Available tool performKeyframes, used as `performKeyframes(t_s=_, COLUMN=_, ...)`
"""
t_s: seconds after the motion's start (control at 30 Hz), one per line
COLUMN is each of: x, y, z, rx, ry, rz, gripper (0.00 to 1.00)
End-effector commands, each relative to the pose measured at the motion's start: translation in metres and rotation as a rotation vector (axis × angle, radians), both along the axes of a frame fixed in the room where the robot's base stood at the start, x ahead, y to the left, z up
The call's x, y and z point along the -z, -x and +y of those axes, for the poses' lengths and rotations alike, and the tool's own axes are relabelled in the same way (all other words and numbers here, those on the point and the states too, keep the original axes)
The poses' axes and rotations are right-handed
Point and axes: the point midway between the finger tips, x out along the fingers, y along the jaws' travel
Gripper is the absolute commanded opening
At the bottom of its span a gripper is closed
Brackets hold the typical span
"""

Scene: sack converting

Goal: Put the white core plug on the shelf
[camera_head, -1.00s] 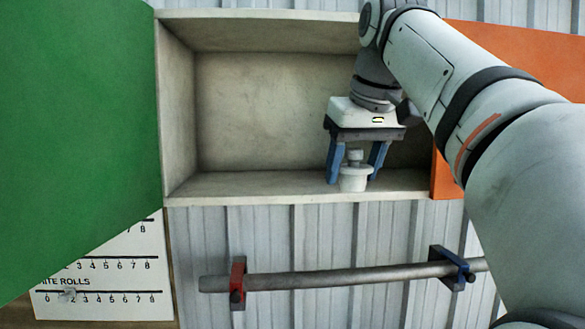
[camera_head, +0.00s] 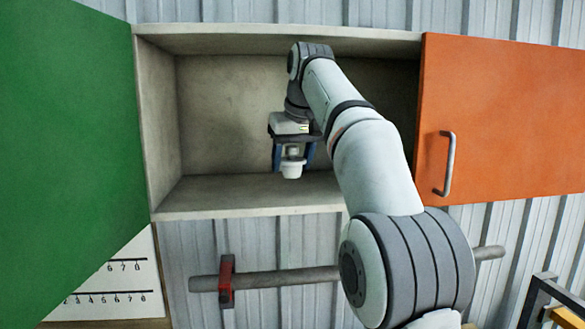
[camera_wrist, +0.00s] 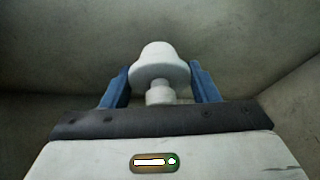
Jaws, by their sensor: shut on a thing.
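The white core plug (camera_head: 292,166) is between the blue fingers of my gripper (camera_head: 293,160), inside the open cabinet. My gripper is shut on it and points down, and the plug's wide end hangs below. The shelf (camera_head: 235,194) is the cabinet's pale bottom board. The plug appears a little above it; the exact gap is hard to tell. In the wrist view the plug (camera_wrist: 160,68) sits between both blue fingers (camera_wrist: 160,88), with the cabinet's inner walls behind it.
A green door (camera_head: 60,130) stands open at left and an orange door (camera_head: 510,115) with a grey handle at right. A grey bar (camera_head: 275,278) in a red bracket (camera_head: 227,281) runs below. A printed chart (camera_head: 110,285) is at lower left. The shelf left of my gripper is empty.

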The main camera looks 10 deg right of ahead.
Motion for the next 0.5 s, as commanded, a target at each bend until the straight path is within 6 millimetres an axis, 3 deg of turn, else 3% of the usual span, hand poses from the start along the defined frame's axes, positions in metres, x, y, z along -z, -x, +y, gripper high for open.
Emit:
performKeyframes(t_s=0.3, x=0.032, y=0.001, z=-0.001, rx=0.001, ry=0.000, rz=0.002, gripper=0.32)
performKeyframes(t_s=0.5, x=0.035, y=0.001, z=-0.001, rx=0.001, ry=0.000, rz=0.001, gripper=0.32)
